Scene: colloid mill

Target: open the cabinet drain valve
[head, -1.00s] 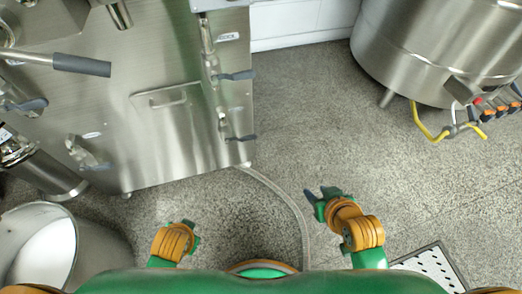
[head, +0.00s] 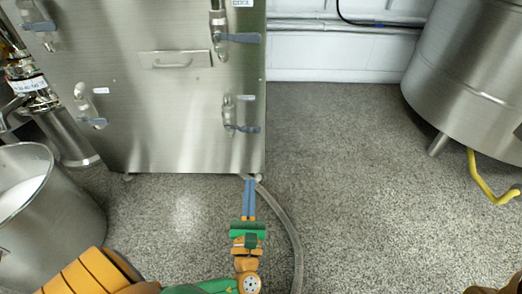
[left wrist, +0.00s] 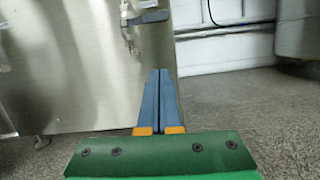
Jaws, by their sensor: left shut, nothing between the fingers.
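The steel cabinet (head: 190,120) fills the upper left of the head view. Its lower right valve (head: 229,112) has a blue-grey lever (head: 243,129) lying across the vertical pipe, pointing right. A lower left valve (head: 82,103) has a similar lever (head: 95,122). Their small labels are unreadable, so I cannot tell which is the drain. My left gripper (head: 250,183) is shut and empty, its fingers pointing towards the cabinet's lower right corner, apart from the lower right lever. In the left wrist view, the shut fingers (left wrist: 160,75) sit below a valve lever (left wrist: 148,17). My right gripper is out of view.
A hose (head: 292,232) runs along the floor from the cabinet's bottom right corner. A steel pot (head: 60,205) stands at left. A large steel vessel (head: 465,75) with a yellow pipe (head: 483,183) stands at right. The floor (head: 350,150) between is clear.

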